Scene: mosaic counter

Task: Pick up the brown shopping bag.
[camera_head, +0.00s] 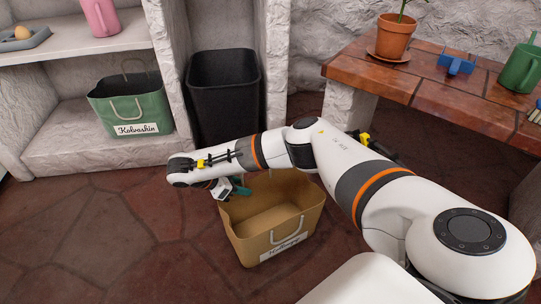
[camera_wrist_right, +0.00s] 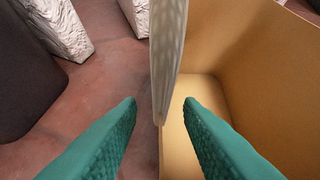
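The brown shopping bag (camera_head: 262,246) stands upright on the floor in the head view. It is open at the top, with a pale handle and a white label on its near side. My right gripper (camera_head: 239,187) is at the bag's far left rim, its teal fingers partly hidden by my wrist. In the right wrist view the two fingers (camera_wrist_right: 160,101) are open and apart. The edge of the bag's wall and a pale handle strip (camera_wrist_right: 168,60) lie between them. The bag's inside (camera_wrist_right: 215,50) fills the right of that view. My left gripper is not in view.
A black bin (camera_head: 224,95) stands behind the bag in an alcove. A green shopping bag (camera_head: 131,105) sits on a low white ledge at left. A tiled counter (camera_head: 450,105) with a potted plant (camera_head: 394,38) is at right. The floor left of the bag is clear.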

